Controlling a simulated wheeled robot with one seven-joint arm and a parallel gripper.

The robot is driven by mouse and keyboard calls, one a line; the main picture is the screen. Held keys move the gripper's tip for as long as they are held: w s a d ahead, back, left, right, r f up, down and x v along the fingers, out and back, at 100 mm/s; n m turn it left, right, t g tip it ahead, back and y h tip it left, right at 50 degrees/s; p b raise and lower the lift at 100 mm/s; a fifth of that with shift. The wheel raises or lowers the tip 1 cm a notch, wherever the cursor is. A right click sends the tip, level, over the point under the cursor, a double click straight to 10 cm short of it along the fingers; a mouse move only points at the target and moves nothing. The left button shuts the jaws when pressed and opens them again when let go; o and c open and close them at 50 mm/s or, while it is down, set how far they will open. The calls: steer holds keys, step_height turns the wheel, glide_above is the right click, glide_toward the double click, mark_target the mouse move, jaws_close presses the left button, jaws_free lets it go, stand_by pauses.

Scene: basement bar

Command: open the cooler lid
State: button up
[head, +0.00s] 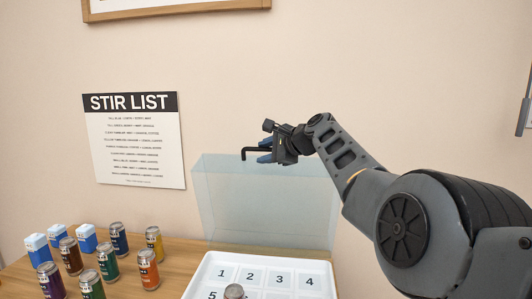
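The cooler lid (262,212) is a clear, bluish panel. It stands roughly upright behind a white tray-like cooler body (205,275) with numbered cells. A black bar handle (246,153) shows at the lid's top edge. My gripper (264,152) is at that handle, coming from the right, with its blue finger pads beside the bar. The pads partly cover the handle, and I cannot tell whether they are closed on it. The lower part of the cooler is cut off by the frame.
Several cans, such as an orange one (149,270), and several blue-and-white cartons (38,249) stand on the wooden counter (180,255) at the left. A can top (234,291) shows in the numbered cells. A "STIR LIST" sign (133,140) hangs on the wall behind.

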steer(key=shift+s+d, duration=0.1)
steer(key=v, duration=0.7)
steer(key=shift+s+d, duration=0.2)
stand_by(0.3)
steer(key=shift+r, duration=0.15)
